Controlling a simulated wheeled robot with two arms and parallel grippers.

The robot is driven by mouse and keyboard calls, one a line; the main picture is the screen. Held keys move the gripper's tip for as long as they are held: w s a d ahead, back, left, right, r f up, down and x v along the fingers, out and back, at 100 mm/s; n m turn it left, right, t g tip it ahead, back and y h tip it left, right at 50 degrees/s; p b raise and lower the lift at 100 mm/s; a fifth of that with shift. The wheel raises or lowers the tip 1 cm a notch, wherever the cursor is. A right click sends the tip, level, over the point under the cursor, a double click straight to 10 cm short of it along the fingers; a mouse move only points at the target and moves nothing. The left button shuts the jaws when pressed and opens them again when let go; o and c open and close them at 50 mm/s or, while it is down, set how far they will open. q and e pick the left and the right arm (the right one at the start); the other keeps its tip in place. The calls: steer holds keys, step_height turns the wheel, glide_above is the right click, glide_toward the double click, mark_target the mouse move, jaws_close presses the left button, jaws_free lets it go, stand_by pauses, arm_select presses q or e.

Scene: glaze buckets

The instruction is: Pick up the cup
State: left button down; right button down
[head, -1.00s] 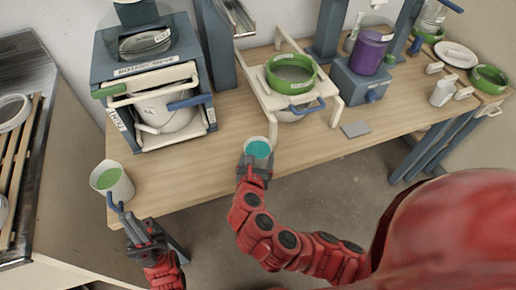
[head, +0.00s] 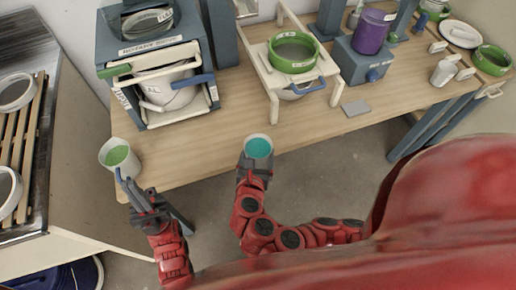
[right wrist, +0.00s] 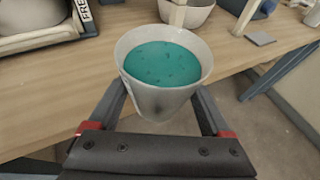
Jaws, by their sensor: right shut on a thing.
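A whitish cup with teal glaze (head: 258,147) is at the table's front edge in the head view. My right gripper (head: 254,172) is shut on it from the front. In the right wrist view the cup (right wrist: 160,95) is upright between my two fingers; its underside is hidden.
A blue-grey kiln-like box (head: 150,50) with a white bucket (head: 170,92) stands at the back left. A cream stand holds a green-rimmed bowl (head: 293,53). A purple container (head: 371,32) stands further right. The table's middle (head: 210,135) is clear.

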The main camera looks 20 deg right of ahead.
steer(key=shift+s+d, duration=0.1)
steer(key=shift+s, duration=0.3)
steer(key=shift+s+a, duration=0.3)
steer(key=shift+s, duration=0.15)
steer(key=shift+s+a+r, duration=0.1)
steer(key=shift+s+r, duration=0.05)
steer(key=shift+s, duration=0.5)
stand_by(1.2)
